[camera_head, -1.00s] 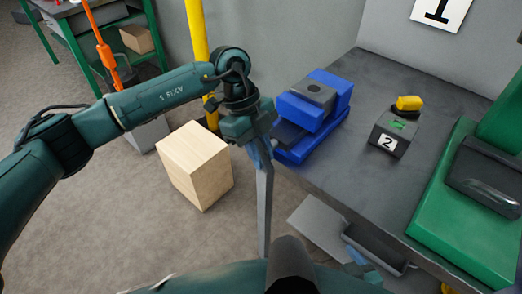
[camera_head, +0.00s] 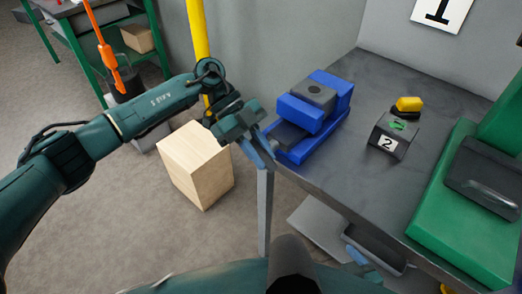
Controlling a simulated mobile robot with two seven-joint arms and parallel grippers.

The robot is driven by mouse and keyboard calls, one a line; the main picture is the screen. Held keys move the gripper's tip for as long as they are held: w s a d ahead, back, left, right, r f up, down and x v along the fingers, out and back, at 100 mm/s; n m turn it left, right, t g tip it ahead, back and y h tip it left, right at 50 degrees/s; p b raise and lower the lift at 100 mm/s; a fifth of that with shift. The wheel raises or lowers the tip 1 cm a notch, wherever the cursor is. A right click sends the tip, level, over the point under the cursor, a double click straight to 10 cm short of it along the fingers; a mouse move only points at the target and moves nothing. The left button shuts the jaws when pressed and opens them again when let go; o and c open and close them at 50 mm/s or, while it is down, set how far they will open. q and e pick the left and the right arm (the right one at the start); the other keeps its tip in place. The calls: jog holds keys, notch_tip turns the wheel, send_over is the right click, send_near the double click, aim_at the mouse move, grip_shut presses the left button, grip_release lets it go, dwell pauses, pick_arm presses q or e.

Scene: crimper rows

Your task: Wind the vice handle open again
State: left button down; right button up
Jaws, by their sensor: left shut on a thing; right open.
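The blue vice (camera_head: 328,92) is fixed at the near left edge of the grey workbench, with a dark block on its top. My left gripper (camera_head: 263,149) is at the front end of the vice, with its fingers pointing down and to the right. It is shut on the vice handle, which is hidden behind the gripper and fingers. My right gripper (camera_head: 357,256) shows only in part at the bottom, below the bench edge. It is open and away from the vice.
On the bench (camera_head: 385,85) stand a dark box marked 2 (camera_head: 392,140), with a yellow piece (camera_head: 408,103) behind it, and a green machine (camera_head: 450,220) at right. A wooden block (camera_head: 195,165) stands on the floor by a yellow post (camera_head: 197,30). A grey bench leg (camera_head: 264,215) is below my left gripper.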

pick_arm(q)
jog(key=shift+w+g+h, duration=0.1)
jog(key=shift+g+h, duration=0.4)
jog(key=shift+h, duration=0.1)
jog(key=c, duration=1.3)
grip_release()
jog(key=b+v, duration=0.3)
jog(key=v, duration=1)
jog(key=shift+a, duration=0.2)
